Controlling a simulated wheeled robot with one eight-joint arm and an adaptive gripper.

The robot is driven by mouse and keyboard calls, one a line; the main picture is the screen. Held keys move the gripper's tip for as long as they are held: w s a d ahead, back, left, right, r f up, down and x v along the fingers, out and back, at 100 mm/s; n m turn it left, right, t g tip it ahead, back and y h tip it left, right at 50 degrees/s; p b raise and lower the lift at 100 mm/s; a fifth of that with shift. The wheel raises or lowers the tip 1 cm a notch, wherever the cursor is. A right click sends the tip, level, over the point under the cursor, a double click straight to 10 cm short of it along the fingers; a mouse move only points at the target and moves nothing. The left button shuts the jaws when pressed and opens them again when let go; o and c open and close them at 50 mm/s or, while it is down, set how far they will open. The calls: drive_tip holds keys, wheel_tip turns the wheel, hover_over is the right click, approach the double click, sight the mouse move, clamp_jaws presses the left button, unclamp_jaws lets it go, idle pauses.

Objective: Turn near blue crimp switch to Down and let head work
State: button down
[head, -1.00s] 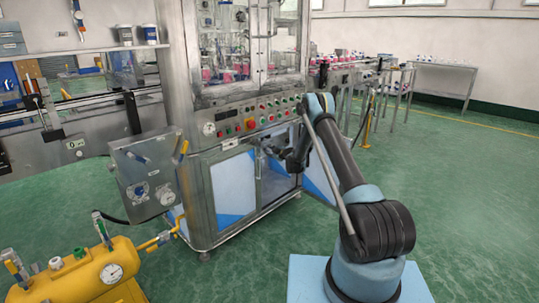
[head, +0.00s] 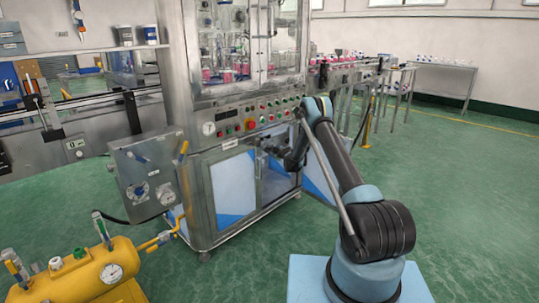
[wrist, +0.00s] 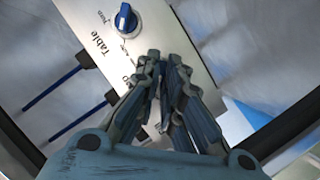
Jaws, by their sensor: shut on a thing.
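In the wrist view my gripper (wrist: 164,60) is closed in over a light metal switch panel (wrist: 178,32). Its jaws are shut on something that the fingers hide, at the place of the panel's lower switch. A blue switch knob with a white mark (wrist: 126,19) stands free above the fingers, beside the printed word "Table". The lower label is mostly covered by the fingers. In the head view my gripper (head: 270,148) is a small dark shape low at the front of the crimping machine (head: 195,185), at its open cabinet. The switches there are too small to make out.
In the head view, a button panel (head: 265,113) lies above the cabinet. A grey gauge box (head: 147,180) and yellow tank (head: 85,280) stand left.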

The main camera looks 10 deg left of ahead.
drive_tip(key=m+g+y, duration=0.1)
drive_tip(key=m+g, duration=0.1)
drive_tip(key=m, duration=0.2)
drive_tip(key=m+g+y, duration=0.2)
drive_tip(key=m, duration=0.2)
drive_tip(key=w+d+m+g+y, duration=0.1)
drive_tip(key=m+g+y, duration=0.1)
drive_tip(key=m, duration=0.2)
idle(1.0)
drive_tip(key=shift+m+g, duration=0.3)
drive_tip(key=c, duration=1.7)
unclamp_jaws()
